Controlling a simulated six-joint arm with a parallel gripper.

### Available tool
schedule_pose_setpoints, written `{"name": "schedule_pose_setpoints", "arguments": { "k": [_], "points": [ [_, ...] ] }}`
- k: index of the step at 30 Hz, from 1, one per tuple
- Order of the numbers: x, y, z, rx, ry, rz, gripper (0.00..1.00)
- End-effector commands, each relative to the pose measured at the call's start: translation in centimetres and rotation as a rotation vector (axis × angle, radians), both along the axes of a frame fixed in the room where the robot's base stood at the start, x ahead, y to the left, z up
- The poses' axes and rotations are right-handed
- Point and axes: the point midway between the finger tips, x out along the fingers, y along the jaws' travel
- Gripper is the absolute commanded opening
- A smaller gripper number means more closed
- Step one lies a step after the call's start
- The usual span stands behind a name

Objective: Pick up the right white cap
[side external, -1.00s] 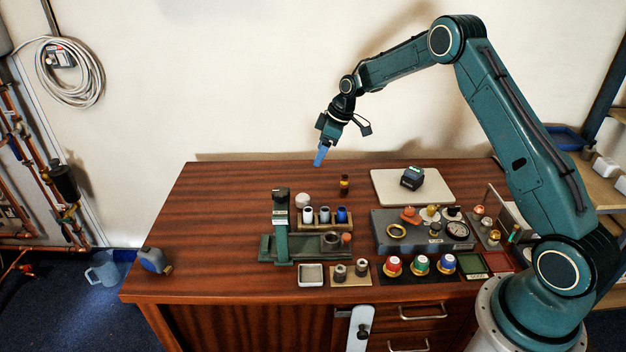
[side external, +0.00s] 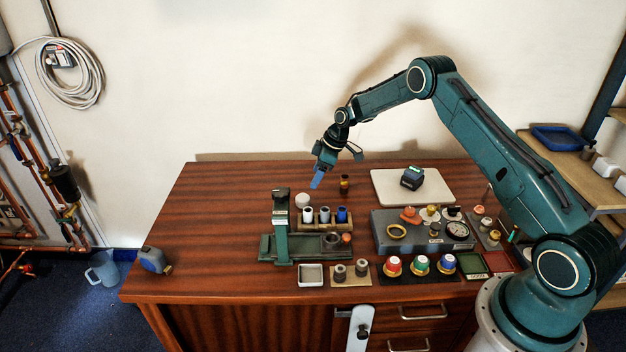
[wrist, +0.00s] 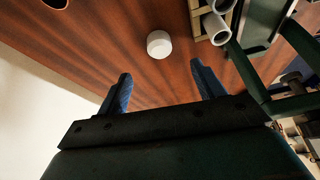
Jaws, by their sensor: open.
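A round white cap (side external: 302,199) sits alone on the wooden table behind a small tan rack (side external: 312,227). In the wrist view this white cap (wrist: 159,44) lies ahead of and between my fingertips, apart from them. In the wrist view a whitish cylinder in the rack (wrist: 216,28) shows a hollow end. My gripper (side external: 317,181) is open and empty above the table, with blue fingers; it also shows in the wrist view (wrist: 160,70).
A green stand (side external: 281,228) rises just left of the rack. A small amber-dark bottle (side external: 344,183) stands right of the white cap. A grey fixture block (side external: 420,240) and a pale board (side external: 385,187) lie farther right.

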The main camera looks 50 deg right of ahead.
Motion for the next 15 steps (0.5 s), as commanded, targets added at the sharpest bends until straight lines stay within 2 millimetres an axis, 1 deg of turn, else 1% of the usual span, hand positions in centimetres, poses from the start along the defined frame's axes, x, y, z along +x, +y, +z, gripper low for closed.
{"name": "schedule_pose_setpoints", "arguments": {
  "k": [1,6,9,15],
  "points": [
    [0.2,0.3,-0.8,0.001,0.002,0.001,0.68],
    [0.9,0.8,-2.9,0.0,0.002,0.0,0.68],
    [1.2,1.0,-3.8,0.0,0.002,-0.001,0.68],
    [1.5,1.1,-4.4,-0.001,0.0,-0.001,0.68]
  ]
}}
